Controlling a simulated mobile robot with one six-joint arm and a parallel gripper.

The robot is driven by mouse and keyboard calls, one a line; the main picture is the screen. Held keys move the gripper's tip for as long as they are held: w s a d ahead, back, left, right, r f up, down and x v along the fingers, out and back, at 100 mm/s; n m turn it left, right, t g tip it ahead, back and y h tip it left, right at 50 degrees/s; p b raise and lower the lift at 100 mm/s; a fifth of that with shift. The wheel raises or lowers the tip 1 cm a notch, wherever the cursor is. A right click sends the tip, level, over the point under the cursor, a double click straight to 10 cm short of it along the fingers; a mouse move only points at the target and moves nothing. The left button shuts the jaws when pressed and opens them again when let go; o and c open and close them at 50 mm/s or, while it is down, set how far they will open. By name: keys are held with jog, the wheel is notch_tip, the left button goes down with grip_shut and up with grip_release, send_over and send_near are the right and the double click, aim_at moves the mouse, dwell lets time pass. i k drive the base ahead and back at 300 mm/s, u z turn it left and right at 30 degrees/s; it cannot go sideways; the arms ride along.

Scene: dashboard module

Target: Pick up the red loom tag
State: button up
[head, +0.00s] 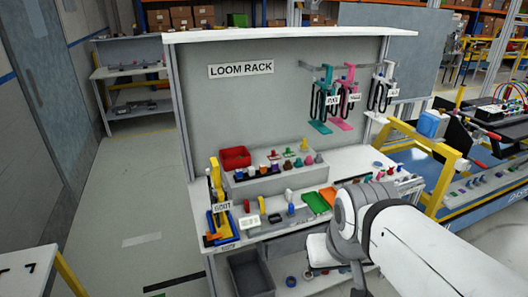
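I cannot make out a red loom tag for certain. Three hanging looms, teal (321,100), pink (345,95) and white (381,85), carry small pale tags on the rack at the upper right. Small red pieces lie on the bench, one beside the yellow stand (217,190) and one near its foot; they are too small to identify. My arm (420,245) reaches in from the lower right and hides part of the bench's right front. The fingers of my gripper do not show.
The loom rack panel (262,110) stands behind the bench. A red bin (235,158) sits beside a raised step with several coloured pieces. A green tray (317,202) and an orange tray lie near my arm. A dark grey bin (250,275) is below. Floor at left is open.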

aim_at(273, 157)
jog(key=u, duration=0.1)
jog(key=i, duration=1)
jog(key=u, duration=2.15)
jog(key=k, duration=1)
jog(key=z, duration=1.65)
